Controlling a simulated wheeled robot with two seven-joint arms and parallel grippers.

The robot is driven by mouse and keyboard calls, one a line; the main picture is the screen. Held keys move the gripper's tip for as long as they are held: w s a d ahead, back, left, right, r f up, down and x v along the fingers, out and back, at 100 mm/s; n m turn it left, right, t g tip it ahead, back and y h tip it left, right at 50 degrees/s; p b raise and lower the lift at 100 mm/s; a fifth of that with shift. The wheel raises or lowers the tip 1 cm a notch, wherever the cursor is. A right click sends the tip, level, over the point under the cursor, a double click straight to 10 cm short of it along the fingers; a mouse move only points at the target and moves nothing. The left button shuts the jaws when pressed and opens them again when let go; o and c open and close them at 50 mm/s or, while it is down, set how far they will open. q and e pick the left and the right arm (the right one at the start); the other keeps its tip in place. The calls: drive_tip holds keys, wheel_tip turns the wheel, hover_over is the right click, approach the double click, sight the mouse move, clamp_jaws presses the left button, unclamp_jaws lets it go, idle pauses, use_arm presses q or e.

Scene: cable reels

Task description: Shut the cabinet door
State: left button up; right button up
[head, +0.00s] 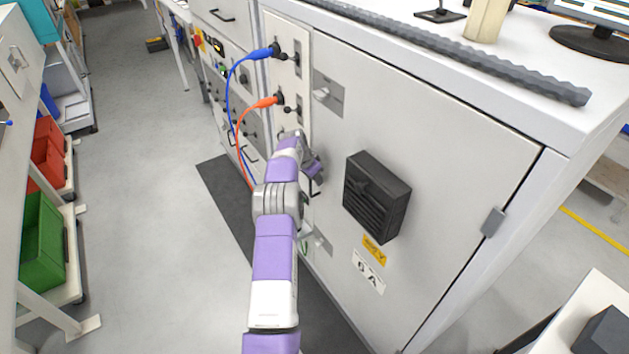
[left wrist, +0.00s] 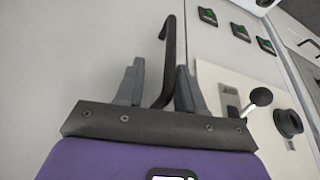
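The cabinet door (head: 440,140) is a large white panel with a black vent, on the front of a white cabinet. A hinge shows on its right side. It looks close to flush with the frame; I cannot tell whether a small gap remains. My left gripper (head: 312,165) is at the door's left edge, by a black handle (head: 315,187). In the left wrist view the bent black handle (left wrist: 168,55) stands between the two grey fingers of my left gripper (left wrist: 160,85). The fingers are apart, with space beside the handle. My right gripper is out of view.
Blue (head: 262,53) and orange (head: 265,102) cables plug into a panel left of the door and hang down. A ribbed dark strip (head: 470,50) lies on the cabinet top. A shelf with a green bin (head: 42,240) stands left.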

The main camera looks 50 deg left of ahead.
use_arm(q)
drive_tip(key=v, duration=0.5)
drive_tip(key=shift+s+a, duration=0.1)
drive_tip(key=shift+s, duration=0.1)
drive_tip(key=shift+s+f, duration=0.1)
drive_tip(key=shift+f, duration=0.05)
